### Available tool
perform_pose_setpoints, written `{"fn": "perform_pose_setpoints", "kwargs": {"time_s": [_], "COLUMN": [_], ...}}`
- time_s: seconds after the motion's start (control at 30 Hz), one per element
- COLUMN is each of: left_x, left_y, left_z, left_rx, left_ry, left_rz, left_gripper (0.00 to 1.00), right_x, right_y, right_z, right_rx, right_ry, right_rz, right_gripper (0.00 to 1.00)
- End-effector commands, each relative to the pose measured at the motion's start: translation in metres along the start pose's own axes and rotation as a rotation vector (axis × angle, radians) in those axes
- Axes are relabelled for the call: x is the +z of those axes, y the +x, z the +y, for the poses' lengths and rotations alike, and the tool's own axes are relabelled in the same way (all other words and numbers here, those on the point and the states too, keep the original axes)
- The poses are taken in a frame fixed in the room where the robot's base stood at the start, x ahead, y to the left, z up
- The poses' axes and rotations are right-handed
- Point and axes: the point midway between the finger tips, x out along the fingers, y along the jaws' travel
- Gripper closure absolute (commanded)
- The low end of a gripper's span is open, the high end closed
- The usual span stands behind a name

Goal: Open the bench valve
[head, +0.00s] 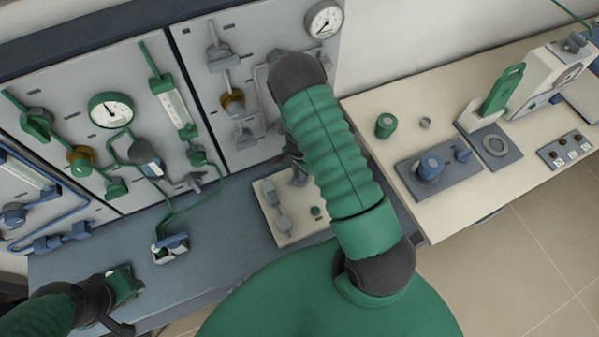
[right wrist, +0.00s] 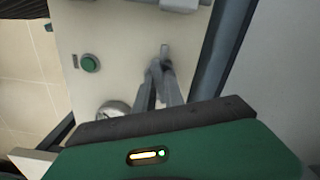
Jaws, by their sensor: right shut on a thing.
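A pale plate (head: 291,235) with grey fittings (head: 279,219) and a small green knob (head: 316,211) lies on the blue-grey bench, below my right arm. My right gripper (head: 298,178) is over the far right part of this plate, partly hidden by its own arm. In the right wrist view its two grey fingers (right wrist: 162,72) are closed together on a small upright grey handle (right wrist: 165,49), which looks like the bench valve's lever. The green knob (right wrist: 90,63) is left of the fingers there. My left gripper (head: 125,286) is low over the bench at left; its jaws are unclear.
Upright grey panels with a green-rimmed gauge (head: 111,110), a white gauge (head: 324,19), pipes and valves stand behind the bench. At right, a cream table (head: 365,105) carries a blue knob unit (head: 430,168) and a white instrument (head: 540,75).

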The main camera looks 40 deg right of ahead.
Motion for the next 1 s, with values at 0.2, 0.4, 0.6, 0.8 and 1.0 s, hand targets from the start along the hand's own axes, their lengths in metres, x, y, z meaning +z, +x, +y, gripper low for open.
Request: {"fn": "perform_pose_setpoints", "kwargs": {"time_s": [0.2,0.4,0.6,0.8,1.0], "left_x": [-0.0004,-0.0006,-0.0007,-0.0008,-0.0008], "left_y": [-0.0014,-0.0024,-0.0030,-0.0032,-0.0032], "left_z": [0.0000,0.0000,0.0000,0.0000,0.0000], "left_rx": [0.000,0.000,0.000,0.000,0.000], "left_ry": [0.000,0.000,0.000,0.000,0.000], "left_rz": [0.000,0.000,0.000,0.000,0.000], "left_gripper": [0.64,0.64,0.64,0.64,0.64], "right_x": [-0.0005,-0.0004,-0.0005,-0.0007,-0.0008], "right_y": [-0.0010,-0.0011,-0.0010,-0.0010,-0.0010], "right_z": [-0.0027,-0.0036,-0.0040,-0.0043,-0.0045], "right_rx": [-0.004,-0.005,-0.005,-0.005,-0.006], "right_ry": [0.174,0.291,0.359,0.384,0.387], "right_rz": [0.002,0.001,0.001,0.001,0.001], "right_gripper": [1.00,1.00,1.00,1.00,1.00]}}
